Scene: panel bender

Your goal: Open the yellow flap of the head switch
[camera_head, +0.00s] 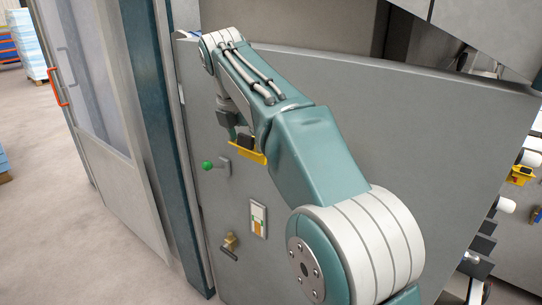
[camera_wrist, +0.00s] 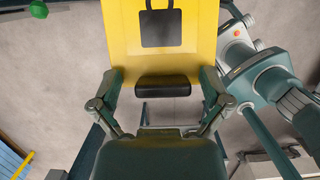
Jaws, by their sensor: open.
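The yellow flap (camera_wrist: 197,35) fills the upper middle of the wrist view. It has a black padlock-like mark (camera_wrist: 163,28). A black rounded piece (camera_wrist: 162,87) lies at its lower edge. My gripper (camera_wrist: 161,76) is open, with one finger at each side of the flap's lower part. I cannot tell whether the fingers touch it. In the head view the yellow flap (camera_head: 252,156) shows as a strip on the grey panel, with my gripper (camera_head: 241,140) at it. My arm hides part of this area.
A green knob (camera_head: 208,165) sits on the grey panel (camera_head: 420,150) left of the flap. Below are a small label plate (camera_head: 258,218) and a brass-coloured fitting (camera_head: 230,243). A cabinet door with a red handle (camera_head: 58,87) stands left. Floor (camera_head: 60,220) is open at lower left.

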